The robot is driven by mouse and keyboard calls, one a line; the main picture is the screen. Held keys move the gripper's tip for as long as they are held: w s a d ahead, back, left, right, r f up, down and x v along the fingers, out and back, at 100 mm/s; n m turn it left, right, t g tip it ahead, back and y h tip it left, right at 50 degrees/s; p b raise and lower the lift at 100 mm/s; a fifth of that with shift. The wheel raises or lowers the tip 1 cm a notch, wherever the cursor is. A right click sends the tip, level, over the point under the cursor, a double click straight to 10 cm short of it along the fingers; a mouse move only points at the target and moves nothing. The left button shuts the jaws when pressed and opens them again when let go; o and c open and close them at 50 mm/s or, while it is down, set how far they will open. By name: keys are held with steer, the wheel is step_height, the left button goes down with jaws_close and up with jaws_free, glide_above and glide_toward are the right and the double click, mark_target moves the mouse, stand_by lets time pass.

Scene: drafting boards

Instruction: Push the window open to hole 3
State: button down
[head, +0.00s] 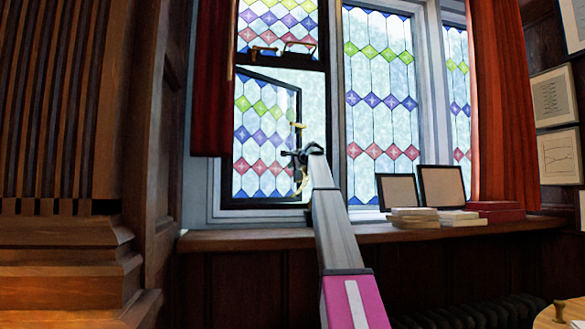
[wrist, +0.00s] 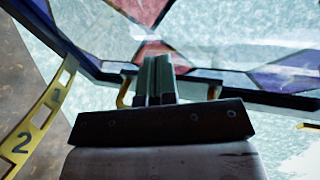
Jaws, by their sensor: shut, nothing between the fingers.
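The leaded casement window (head: 265,130), with green, blue and red diamonds, stands ajar in the left bay in the head view. Its right edge is swung away from the fixed frame. My gripper (head: 303,155) is at that edge, at the height of the red diamonds. In the wrist view my gripper (wrist: 157,78) is shut and empty, its fingertips close to the window's dark lower frame (wrist: 225,88); contact cannot be told. Brass pieces (wrist: 124,92) show on both sides of the fingers. A brass stay bar (wrist: 40,112) with a 2 and another mark lies at the left. Hole 3 is not visible.
The wooden sill (head: 250,238) runs below the window. Books (head: 415,217) and dark picture frames (head: 441,187) stand on it to the right. A red curtain (head: 212,80) hangs left of the window, and another (head: 497,100) hangs at the right.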

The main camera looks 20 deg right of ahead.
steer(key=v, duration=1.1)
